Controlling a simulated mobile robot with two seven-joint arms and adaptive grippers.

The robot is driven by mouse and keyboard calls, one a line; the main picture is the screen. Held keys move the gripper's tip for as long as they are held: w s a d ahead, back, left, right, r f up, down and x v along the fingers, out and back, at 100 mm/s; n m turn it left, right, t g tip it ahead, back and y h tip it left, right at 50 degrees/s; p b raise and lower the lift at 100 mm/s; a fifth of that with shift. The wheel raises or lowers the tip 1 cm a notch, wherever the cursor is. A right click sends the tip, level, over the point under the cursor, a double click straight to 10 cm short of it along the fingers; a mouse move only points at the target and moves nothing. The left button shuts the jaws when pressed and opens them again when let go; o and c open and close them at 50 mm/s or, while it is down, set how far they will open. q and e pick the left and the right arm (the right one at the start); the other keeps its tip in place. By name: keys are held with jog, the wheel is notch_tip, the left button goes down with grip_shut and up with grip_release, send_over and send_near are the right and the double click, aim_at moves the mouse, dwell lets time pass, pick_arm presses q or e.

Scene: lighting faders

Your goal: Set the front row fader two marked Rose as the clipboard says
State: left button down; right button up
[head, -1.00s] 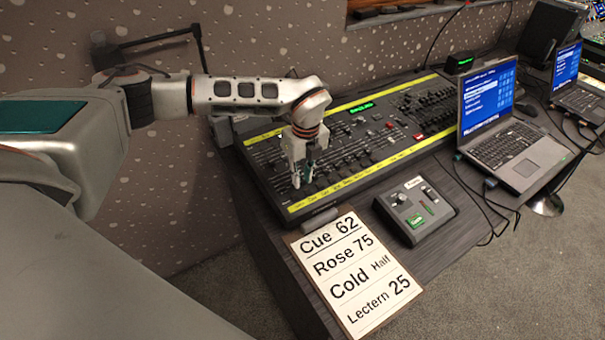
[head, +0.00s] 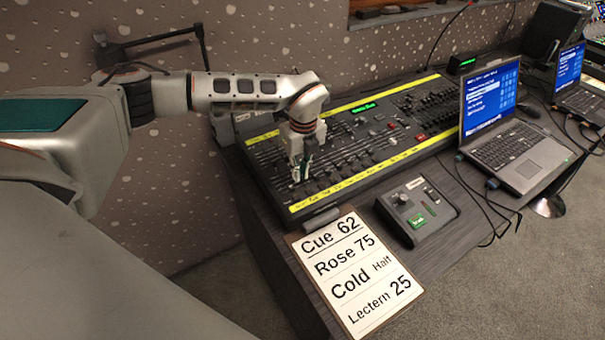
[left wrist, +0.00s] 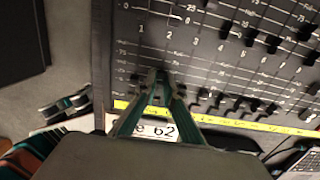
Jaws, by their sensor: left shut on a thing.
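The lighting console (head: 388,142) lies on the desk with rows of black fader knobs and a yellow label strip along its front edge. My left gripper (head: 300,174) is over the left end of the front row. In the left wrist view its green fingers (left wrist: 157,92) are shut on a small dark fader knob, mostly hidden between the tips, near the columns numbered 1 and 2. I cannot read its label or exact scale position. The clipboard (head: 352,268) reads Cue 62, Rose 75, Cold Half, Lectern 25. My right gripper is not in view.
Neighbouring front row knobs (left wrist: 221,99) stand close to the right of the fingers. A small grey control box (head: 415,212) sits in front of the console. A laptop (head: 512,146) with cables stands to the right.

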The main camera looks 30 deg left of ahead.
pick_arm(q)
jog(key=shift+w+a+r, duration=0.1)
jog(key=shift+w+a, duration=0.25)
jog(key=shift+a, duration=0.2)
jog(key=shift+w+a, duration=0.3)
jog(key=shift+a, duration=0.25)
jog(key=c, duration=2.4)
grip_release()
jog(key=shift+r+p, duration=1.1)
jog(key=shift+r, duration=0.2)
